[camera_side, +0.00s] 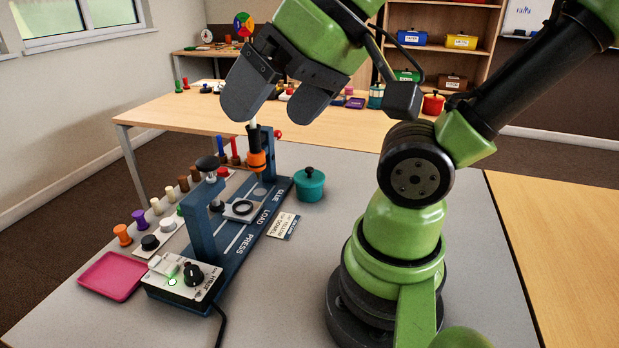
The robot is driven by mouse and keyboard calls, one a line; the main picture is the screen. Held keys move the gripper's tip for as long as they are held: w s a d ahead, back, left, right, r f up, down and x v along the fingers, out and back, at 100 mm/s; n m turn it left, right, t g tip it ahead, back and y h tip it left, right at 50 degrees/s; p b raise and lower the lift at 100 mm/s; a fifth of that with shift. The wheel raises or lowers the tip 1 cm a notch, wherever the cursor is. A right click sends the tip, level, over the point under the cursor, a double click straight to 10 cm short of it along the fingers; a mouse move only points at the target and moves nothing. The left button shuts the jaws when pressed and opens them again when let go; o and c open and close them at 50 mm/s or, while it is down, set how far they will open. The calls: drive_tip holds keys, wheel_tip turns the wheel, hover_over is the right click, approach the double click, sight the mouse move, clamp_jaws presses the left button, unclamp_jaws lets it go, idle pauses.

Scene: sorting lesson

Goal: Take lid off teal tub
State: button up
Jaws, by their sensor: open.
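The teal tub (310,190) stands upright on the grey table, right of the blue press stand. A white-tipped glue post on the stand shows just below the fingers. I cannot tell how far apart in depth they are.
The blue press stand (225,262) with its upright frame is left of the tub. A printed card (284,226) lies before the tub. A pink tray (112,276) and several coloured pegs are farther left. The grey table (290,290) is bare in front.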

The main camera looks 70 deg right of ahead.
drive_tip(key=w+d+n+g+h, duration=0.2)
drive_tip(key=w+d, duration=0.5)
drive_tip(key=d, duration=0.1)
drive_tip(key=n+g, duration=0.4)
drive_tip(key=g, duration=0.1)
hover_over(308, 168)
drive_tip(key=f, duration=1.7)
drive_tip(key=shift+d, duration=0.2)
wheel_tip(308, 168, down, 4)
drive_tip(key=shift+r, duration=0.25)
drive_tip(key=f, duration=0.6)
drive_tip(key=shift+a, duration=0.25)
drive_tip(key=c, duration=0.8)
